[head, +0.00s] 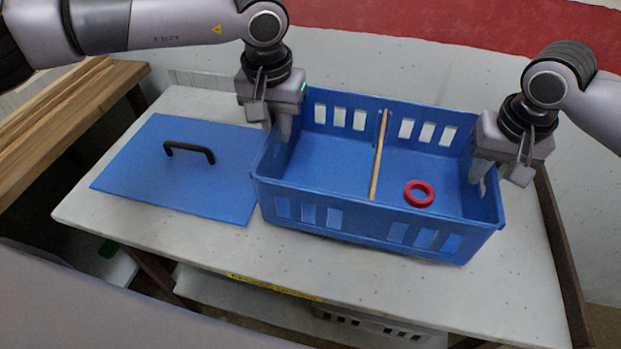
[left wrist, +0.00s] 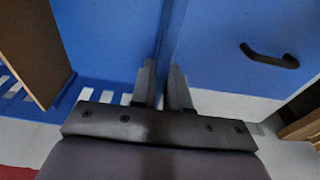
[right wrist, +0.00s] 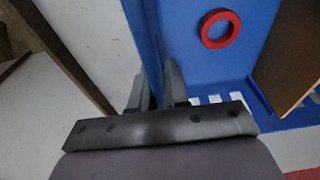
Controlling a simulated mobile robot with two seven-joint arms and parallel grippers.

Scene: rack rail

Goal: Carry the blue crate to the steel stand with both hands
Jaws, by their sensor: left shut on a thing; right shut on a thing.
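The blue crate (head: 350,213) sits on a pale, speckled table top in the head view. It has slotted long walls, a wooden divider (head: 379,155) across its middle and a red ring (head: 419,193) lying in its right compartment. My left gripper (head: 281,128) is shut on the crate's left end wall, with one finger on each side of it; the left wrist view also shows this grip (left wrist: 165,85). My right gripper (head: 480,172) is shut on the right end wall, which also shows in the right wrist view (right wrist: 158,85). I cannot make out which surface is the steel stand.
A flat blue lid (head: 180,190) with a black handle (head: 190,150) lies left of the crate, close to its left wall. A wooden bench (head: 60,125) stands at the far left. The table front is clear. A dark rail (head: 562,255) runs along the right edge.

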